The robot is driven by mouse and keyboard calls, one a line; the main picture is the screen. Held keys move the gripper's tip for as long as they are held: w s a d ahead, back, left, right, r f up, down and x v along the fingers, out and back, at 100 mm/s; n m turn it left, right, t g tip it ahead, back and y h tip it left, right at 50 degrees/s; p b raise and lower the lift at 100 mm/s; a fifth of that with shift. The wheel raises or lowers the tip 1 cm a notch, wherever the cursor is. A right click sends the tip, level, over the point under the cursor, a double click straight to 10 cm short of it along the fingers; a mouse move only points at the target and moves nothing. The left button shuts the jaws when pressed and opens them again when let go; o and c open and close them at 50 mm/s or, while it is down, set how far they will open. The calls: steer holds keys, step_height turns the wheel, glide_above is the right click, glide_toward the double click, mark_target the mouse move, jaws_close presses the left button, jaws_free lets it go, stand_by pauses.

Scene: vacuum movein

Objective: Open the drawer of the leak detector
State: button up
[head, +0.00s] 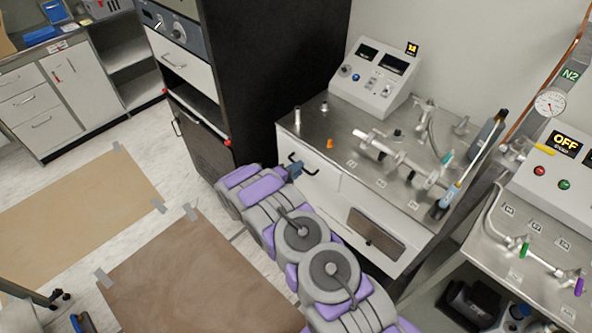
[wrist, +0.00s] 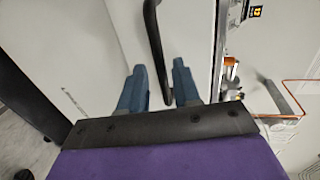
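The leak detector is a steel-topped bench (head: 345,150) with a white front. Its white drawer front (head: 321,175) has a black bar handle (head: 309,171) and also fills much of the wrist view (wrist: 190,25). My gripper (head: 296,168) is at the drawer's left part, by the handle. In the wrist view, its two blue fingers (wrist: 161,78) are apart. The black handle (wrist: 153,40) runs down between them, nearer the front face than the finger bases. I cannot tell whether either finger touches it. The drawer looks shut.
A tall black cabinet (head: 262,75) stands close left of the bench. A control box (head: 372,80) and pipe fittings (head: 400,155) sit on the bench top. A second bench with an "OFF" display (head: 565,142) is at right. Brown floor mats (head: 190,280) lie at left.

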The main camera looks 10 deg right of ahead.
jaws_close()
stand_by(0.3)
steer(key=shift+s+a, duration=0.1)
steer(key=shift+s, duration=0.05)
steer(key=f+p+v, duration=0.1)
steer(key=f+v, duration=0.1)
steer(key=v, duration=0.7)
steer(key=f+p+v, duration=0.1)
steer(key=f+v, duration=0.1)
steer(key=v, duration=0.8)
steer(key=shift+s+a, duration=0.4)
steer(key=shift+a, duration=0.15)
steer(key=shift+f, duration=0.1)
steer(key=shift+c, duration=0.3)
jaws_free()
steer(key=shift+w, duration=0.1)
steer(key=shift+o, duration=1.2)
steer(key=shift+a, duration=0.1)
